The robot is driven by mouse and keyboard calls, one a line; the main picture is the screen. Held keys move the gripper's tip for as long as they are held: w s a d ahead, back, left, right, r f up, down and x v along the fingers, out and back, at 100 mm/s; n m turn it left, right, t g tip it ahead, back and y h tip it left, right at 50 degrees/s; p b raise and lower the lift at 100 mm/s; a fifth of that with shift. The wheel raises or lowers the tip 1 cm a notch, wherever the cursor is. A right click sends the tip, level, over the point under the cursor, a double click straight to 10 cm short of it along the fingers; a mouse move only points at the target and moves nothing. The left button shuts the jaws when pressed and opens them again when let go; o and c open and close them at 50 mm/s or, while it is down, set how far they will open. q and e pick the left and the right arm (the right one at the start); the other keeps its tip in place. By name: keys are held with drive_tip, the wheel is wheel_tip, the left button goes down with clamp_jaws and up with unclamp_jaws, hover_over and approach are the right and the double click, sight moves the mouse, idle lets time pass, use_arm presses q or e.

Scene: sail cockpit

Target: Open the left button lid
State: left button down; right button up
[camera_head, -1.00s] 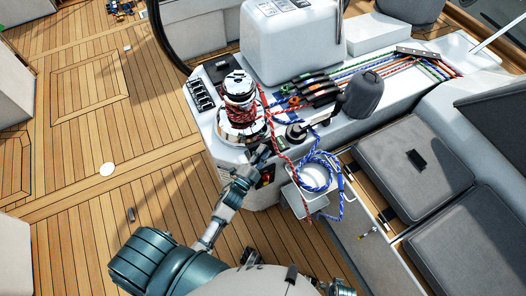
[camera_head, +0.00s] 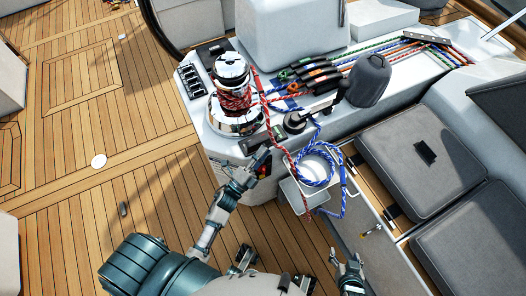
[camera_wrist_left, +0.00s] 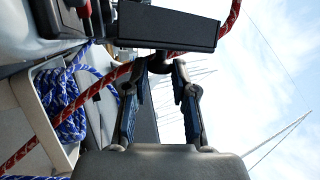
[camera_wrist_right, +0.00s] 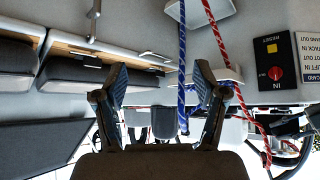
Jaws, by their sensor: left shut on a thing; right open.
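A black lid (camera_wrist_left: 165,27) fills the top of the left wrist view, seen edge-on. I take it for the left button lid. It also shows as a small dark piece (camera_head: 259,158) on the console front in the head view. My left gripper (camera_head: 250,168) is at it, below the winch. In the left wrist view the left fingertips (camera_wrist_left: 160,64) meet on a small dark part at the lid's lower edge; the exact contact is hard to see. My right gripper (camera_head: 350,265) is open and empty at the lower right; its fingers (camera_wrist_right: 165,75) are spread in the right wrist view.
A chrome winch (camera_head: 233,100) with red rope stands above the buttons. Coiled blue rope (camera_head: 318,168) hangs in a white holder beside them. A red rope (camera_wrist_left: 55,120) passes close behind the left fingers. A red knob panel (camera_wrist_right: 276,62) shows in the right wrist view. Deck at left is open.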

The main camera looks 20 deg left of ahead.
use_arm(q)
drive_tip(key=shift+f, duration=0.1)
use_arm(e)
drive_tip(key=shift+w+a+r+t, duration=0.2)
drive_tip(key=shift+w+r+t, duration=0.1)
drive_tip(key=shift+w, duration=0.15)
use_arm(q)
drive_tip(key=c, duration=1.3)
unclamp_jaws()
drive_tip(key=shift+o, duration=0.2)
drive_tip(key=shift+w, duration=0.15)
use_arm(e)
drive_tip(key=shift+w+f, duration=0.1)
drive_tip(key=shift+w, duration=0.05)
use_arm(q)
drive_tip(key=shift+a, duration=0.1)
use_arm(e)
drive_tip(key=shift+a, duration=0.1)
use_arm(q)
drive_tip(key=v, duration=1.2)
drive_tip(key=shift+a+f, duration=0.1)
